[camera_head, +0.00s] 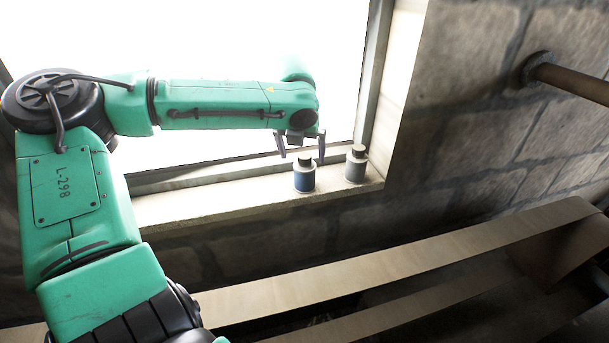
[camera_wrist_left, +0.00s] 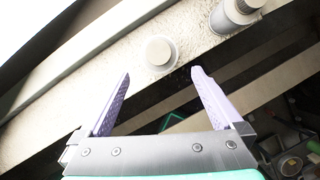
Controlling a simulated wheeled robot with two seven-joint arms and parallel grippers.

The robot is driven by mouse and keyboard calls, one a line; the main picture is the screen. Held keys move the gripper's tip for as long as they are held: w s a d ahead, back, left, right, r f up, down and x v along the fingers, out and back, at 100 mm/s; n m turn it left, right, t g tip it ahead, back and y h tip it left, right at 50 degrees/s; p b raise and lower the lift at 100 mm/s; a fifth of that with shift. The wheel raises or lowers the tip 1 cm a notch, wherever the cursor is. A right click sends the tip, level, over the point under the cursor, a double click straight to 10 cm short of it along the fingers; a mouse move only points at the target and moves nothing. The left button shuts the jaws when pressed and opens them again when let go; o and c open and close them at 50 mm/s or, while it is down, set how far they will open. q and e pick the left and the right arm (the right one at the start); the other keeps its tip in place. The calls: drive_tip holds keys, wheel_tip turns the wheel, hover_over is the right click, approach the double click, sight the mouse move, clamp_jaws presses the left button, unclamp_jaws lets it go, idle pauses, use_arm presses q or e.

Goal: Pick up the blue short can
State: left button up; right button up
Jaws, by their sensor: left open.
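The blue short can (camera_head: 304,178) stands upright on the window sill, with a dark cap and a blue band. In the left wrist view a can seen from above (camera_wrist_left: 160,53) lies beyond the fingertips, roughly between their lines; its blue band does not show there. My left gripper (camera_head: 303,150) is open and empty, close above and around the top of the blue can in the head view. Its two fingers also show spread in the left wrist view (camera_wrist_left: 160,76). I cannot tell whether they touch the can. My right gripper is not in view.
A second can (camera_head: 355,165), greyer, stands just right of the blue one on the sill (camera_head: 220,203); it also shows in the left wrist view (camera_wrist_left: 232,14). The window frame (camera_head: 372,70) rises behind. A stone wall (camera_head: 480,110) with a pipe (camera_head: 572,82) is at right, and a wooden beam (camera_head: 400,262) runs below.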

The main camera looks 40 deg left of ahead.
sight(304, 166)
use_arm(q)
drive_tip(key=x, duration=0.9)
drive_tip(key=shift+a+b, duration=0.1)
drive_tip(key=shift+b, duration=0.3)
drive_tip(key=shift+w+f, duration=0.1)
drive_tip(key=shift+w, duration=0.1)
drive_tip(key=shift+s, duration=0.1)
drive_tip(key=c, duration=1.2)
drive_tip(key=shift+c, duration=1.3)
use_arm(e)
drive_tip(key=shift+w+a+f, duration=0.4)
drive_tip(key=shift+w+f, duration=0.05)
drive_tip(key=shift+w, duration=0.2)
